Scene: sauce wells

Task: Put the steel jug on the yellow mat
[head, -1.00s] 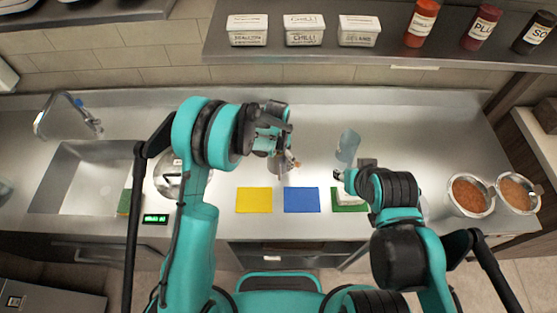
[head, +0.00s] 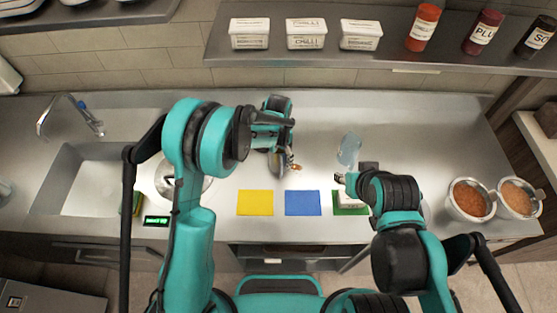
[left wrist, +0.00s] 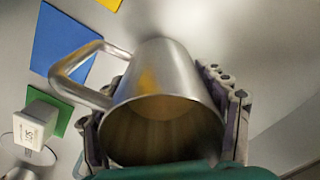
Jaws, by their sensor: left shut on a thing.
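The steel jug (left wrist: 165,65) is large in the left wrist view, with its handle to the left and its open mouth towards the camera. My left gripper (left wrist: 162,112) has a finger on each side of it and is shut on it. In the head view my left gripper (head: 278,150) is above the counter, behind the gap between the yellow and blue mats, and mostly hides the jug. The yellow mat (head: 255,203) lies flat and bare near the counter's front edge. My right gripper (head: 352,174) is behind the green mat; its fingers are too hidden to judge.
The blue mat (head: 302,203) is bare. The green mat (head: 337,210) carries a white tub, clear in the left wrist view (left wrist: 35,122). A translucent bluish vessel (head: 349,150) stands by my right gripper. Left are a sink (head: 85,180) and green display (head: 156,220); right, two sauce pots (head: 468,199).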

